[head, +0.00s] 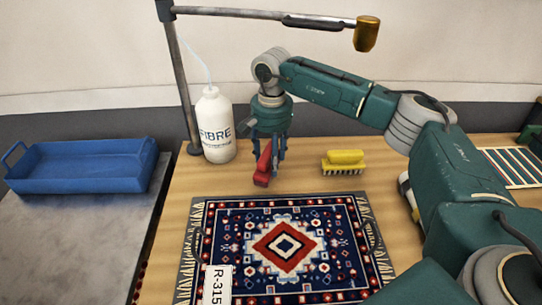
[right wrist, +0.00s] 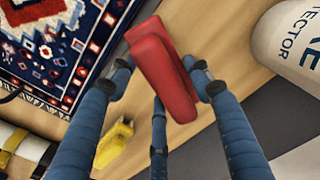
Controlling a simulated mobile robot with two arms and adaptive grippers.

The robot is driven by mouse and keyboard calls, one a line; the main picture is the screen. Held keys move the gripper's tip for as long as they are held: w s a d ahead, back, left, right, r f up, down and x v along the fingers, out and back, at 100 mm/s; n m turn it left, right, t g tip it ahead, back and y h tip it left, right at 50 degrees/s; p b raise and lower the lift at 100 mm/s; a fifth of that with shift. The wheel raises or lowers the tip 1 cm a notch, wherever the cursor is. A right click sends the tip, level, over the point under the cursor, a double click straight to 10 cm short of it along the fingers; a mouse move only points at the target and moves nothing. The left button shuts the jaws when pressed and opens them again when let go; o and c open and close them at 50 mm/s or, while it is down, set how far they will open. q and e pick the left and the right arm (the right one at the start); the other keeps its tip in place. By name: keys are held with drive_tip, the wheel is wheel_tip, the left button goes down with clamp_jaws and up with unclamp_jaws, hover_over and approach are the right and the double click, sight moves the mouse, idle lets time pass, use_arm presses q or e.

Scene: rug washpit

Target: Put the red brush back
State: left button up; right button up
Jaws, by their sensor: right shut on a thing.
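My left gripper is not in view.
A yellow brush (head: 342,162) stands right of the gripper. A white bottle (head: 213,125) stands left, beside a metal post (head: 184,95). The patterned rug (head: 285,245) with a tag (head: 216,285) lies in front. A blue tray (head: 85,165) sits on the grey surface at left.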

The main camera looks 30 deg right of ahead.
drive_tip(key=shift+w+d, duration=0.25)
drive_tip(key=shift+w, duration=0.3)
drive_tip(key=shift+w+d, duration=0.25)
drive_tip(key=shift+w, duration=0.3)
drive_tip(key=shift+w+d, duration=0.15)
drive_tip(key=shift+w, duration=0.05)
drive_tip(key=shift+f+p, duration=0.95)
drive_tip(key=shift+f, duration=0.8)
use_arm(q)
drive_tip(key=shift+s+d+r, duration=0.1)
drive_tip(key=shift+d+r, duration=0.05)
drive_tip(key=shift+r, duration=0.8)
use_arm(e)
drive_tip(key=shift+f, duration=0.15)
drive_tip(key=o, duration=1.3)
